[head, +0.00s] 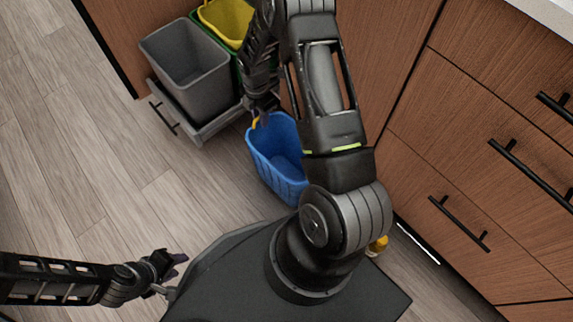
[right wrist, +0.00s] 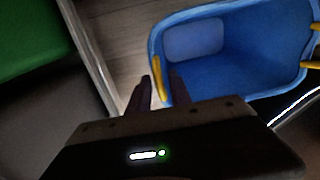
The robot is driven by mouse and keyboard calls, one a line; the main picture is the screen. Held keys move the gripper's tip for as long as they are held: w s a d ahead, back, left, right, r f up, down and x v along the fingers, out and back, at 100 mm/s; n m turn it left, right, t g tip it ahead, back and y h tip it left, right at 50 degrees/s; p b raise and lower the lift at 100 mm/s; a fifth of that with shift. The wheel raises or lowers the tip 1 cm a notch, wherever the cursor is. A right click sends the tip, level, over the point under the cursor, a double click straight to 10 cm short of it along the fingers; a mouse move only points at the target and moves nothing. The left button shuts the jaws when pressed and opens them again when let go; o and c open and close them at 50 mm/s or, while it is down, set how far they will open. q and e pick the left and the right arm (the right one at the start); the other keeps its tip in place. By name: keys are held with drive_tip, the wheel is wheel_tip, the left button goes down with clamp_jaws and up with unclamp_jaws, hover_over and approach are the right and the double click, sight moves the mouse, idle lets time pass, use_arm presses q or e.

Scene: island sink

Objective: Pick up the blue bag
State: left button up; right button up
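The blue bag (head: 277,158) is an open, basket-like container with yellow handles. It stands on the floor by the cabinet, partly hidden behind my right arm in the head view. In the right wrist view the blue bag (right wrist: 235,55) shows its open top and inside. My right gripper (right wrist: 160,90) has its two dark fingers apart, with the yellow handle (right wrist: 157,76) at the bag's near-left rim between them. A gap shows beside the left finger. In the head view my right gripper (head: 263,112) is at the bag's upper-left rim. My left gripper (head: 174,272) is open and empty at lower left.
A grey bin (head: 187,62) stands in a pulled-out drawer (head: 205,128) left of the bag, with a yellow bin (head: 228,20) behind it. Wooden drawers (head: 480,150) with black handles line the right. The wooden floor (head: 85,150) at left is clear.

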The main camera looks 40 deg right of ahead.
clamp_jaws()
idle(1.1)
